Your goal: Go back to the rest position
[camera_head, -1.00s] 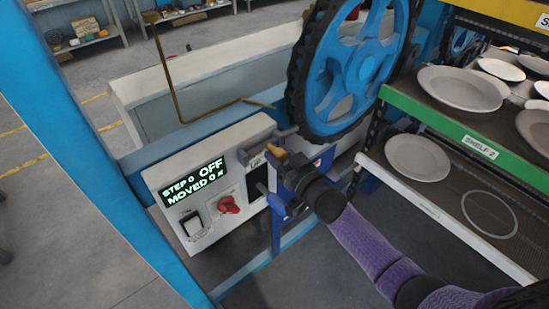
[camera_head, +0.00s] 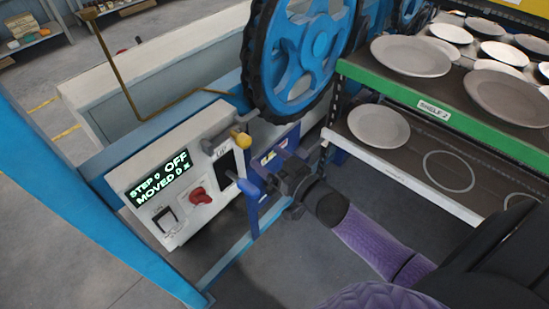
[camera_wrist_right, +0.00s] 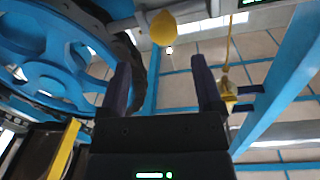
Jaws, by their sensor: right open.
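My right gripper (camera_head: 275,172) is in front of the right side of the white control box (camera_head: 127,188), empty. Its two fingers stand apart in the right wrist view (camera_wrist_right: 161,75). A yellow knob (camera_head: 241,138) on a grey lever is at the top right corner of the box, apart from the gripper; a yellow knob also shows beyond the fingers in the right wrist view (camera_wrist_right: 163,28). The box display (camera_head: 160,180) reads STEP 0, OFF, MOVED 0. A red knob (camera_head: 199,196) sits below it. My left gripper is not in view.
A large blue wheel (camera_head: 318,42) with a dark rim stands above the lever. Shelves with a green edge (camera_head: 400,97) hold several plates at the right. A blue frame post (camera_head: 75,215) runs down the left. Bare floor shows below the box.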

